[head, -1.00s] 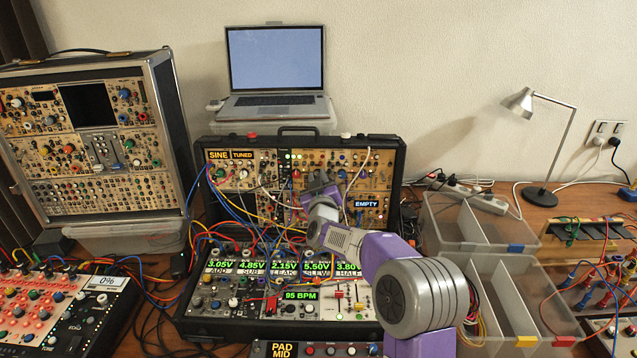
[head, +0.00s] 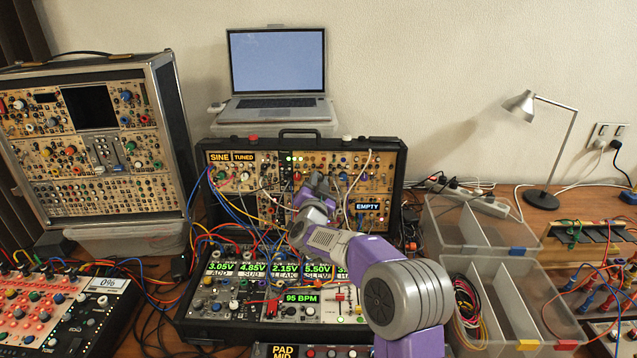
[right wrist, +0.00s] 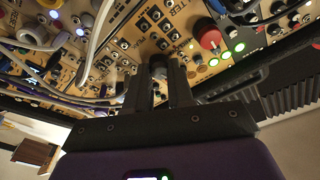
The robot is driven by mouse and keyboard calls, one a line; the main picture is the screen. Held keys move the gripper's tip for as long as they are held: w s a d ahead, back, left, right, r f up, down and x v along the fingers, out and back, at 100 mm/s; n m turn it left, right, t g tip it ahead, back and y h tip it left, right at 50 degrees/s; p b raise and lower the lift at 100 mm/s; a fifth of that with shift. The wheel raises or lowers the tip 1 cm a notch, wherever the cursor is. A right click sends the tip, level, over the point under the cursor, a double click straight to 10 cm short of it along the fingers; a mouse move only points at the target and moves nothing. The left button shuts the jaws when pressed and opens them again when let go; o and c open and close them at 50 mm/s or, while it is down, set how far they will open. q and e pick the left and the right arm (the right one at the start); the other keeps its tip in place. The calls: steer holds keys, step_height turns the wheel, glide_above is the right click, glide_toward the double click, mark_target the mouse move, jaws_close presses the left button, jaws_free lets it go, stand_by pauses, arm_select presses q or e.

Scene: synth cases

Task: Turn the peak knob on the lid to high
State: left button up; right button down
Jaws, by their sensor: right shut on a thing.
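The lid (head: 398,160) of the open black case stands upright, filled with wood-coloured module panels. My right gripper (head: 316,184) is at the middle of the lid and covers part of the panel there. In the right wrist view my right gripper (right wrist: 158,82) has its dark fingers close together, shut on a small dark knob (right wrist: 158,68) on the panel. I take it for the peak knob, but its label and pointer cannot be read. My left gripper does not show.
Patch cables (head: 255,215) cross the lid and the lower panel, and some run close to the gripper in the wrist view. A red knob (right wrist: 207,36) is near the fingers. A laptop (head: 276,75) stands behind the case. Clear bins (head: 470,262) are at the right.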

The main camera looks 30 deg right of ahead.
steer(key=shift+m, duration=0.8)
steer(key=c, duration=1)
jaws_free()
steer(key=shift+a, duration=0.1)
steer(key=shift+p+v, duration=0.55)
steer(key=shift+v, duration=3.2)
steer(key=shift+r, duration=0.1)
